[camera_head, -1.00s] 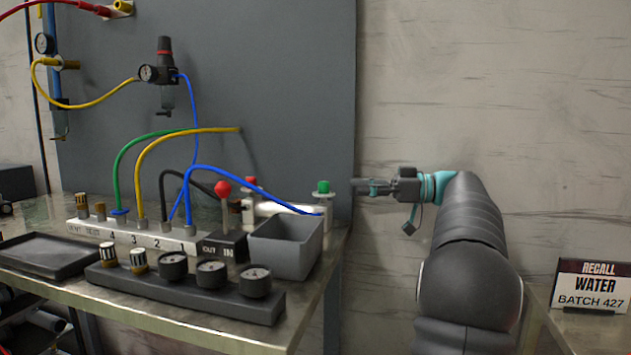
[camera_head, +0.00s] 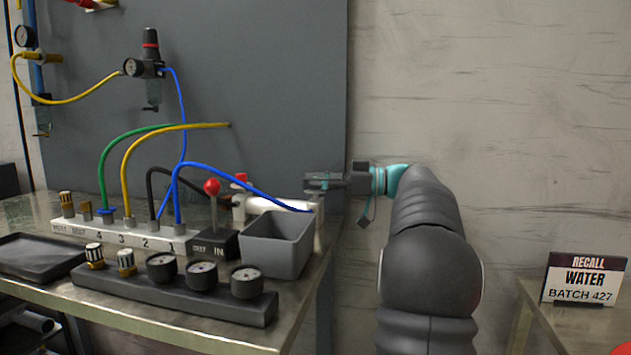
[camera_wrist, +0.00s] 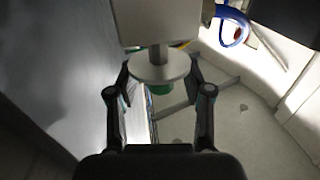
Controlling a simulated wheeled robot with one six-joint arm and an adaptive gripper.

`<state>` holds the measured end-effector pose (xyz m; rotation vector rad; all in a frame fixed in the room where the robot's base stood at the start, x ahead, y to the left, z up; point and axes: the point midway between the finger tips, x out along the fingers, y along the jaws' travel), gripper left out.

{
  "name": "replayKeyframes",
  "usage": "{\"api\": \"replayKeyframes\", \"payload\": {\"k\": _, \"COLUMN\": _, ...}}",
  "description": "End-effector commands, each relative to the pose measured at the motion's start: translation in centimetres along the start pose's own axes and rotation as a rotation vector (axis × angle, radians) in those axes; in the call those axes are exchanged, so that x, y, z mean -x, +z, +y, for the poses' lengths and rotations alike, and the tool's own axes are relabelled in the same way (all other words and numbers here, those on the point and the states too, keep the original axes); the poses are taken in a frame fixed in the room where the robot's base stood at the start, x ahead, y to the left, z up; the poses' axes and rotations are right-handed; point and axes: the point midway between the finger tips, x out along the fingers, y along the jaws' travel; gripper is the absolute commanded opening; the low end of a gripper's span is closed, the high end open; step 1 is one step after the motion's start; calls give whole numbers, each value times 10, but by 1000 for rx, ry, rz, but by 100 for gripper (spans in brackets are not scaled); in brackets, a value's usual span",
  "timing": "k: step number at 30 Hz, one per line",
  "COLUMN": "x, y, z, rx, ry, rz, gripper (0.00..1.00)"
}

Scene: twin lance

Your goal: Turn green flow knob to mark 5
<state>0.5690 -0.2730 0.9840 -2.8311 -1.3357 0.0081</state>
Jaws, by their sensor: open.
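The green flow knob (camera_wrist: 160,89) shows in the wrist view as a small green patch, mostly hidden behind a round pale disc (camera_wrist: 160,67). My gripper (camera_wrist: 158,75) is open, with one finger on each side of the disc and knob. I cannot tell whether either finger touches. In the head view my gripper (camera_head: 312,181) is at the right end of the white cylinder (camera_head: 275,205), and it hides the green knob there. The marks around the knob cannot be read.
A grey bin (camera_head: 275,250) stands just below and in front of the gripper. A red-ball lever (camera_head: 212,187) and a blue hose (camera_head: 240,182) are to the left. The dark panel (camera_head: 250,90) rises behind. A sign (camera_head: 585,280) stands at the far right.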

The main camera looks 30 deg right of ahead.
Motion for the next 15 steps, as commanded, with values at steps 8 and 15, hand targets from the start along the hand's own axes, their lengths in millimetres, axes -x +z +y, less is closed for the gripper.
{"api": "replayKeyframes", "payload": {"k": 8, "x": -1, "y": 0, "z": 0, "rx": 0, "ry": -2, "rz": 0, "gripper": 8}}
{"api": "replayKeyframes", "payload": {"k": 15, "x": -1, "y": 0, "z": 0, "rx": 0, "ry": 1, "rz": 0, "gripper": 0}}
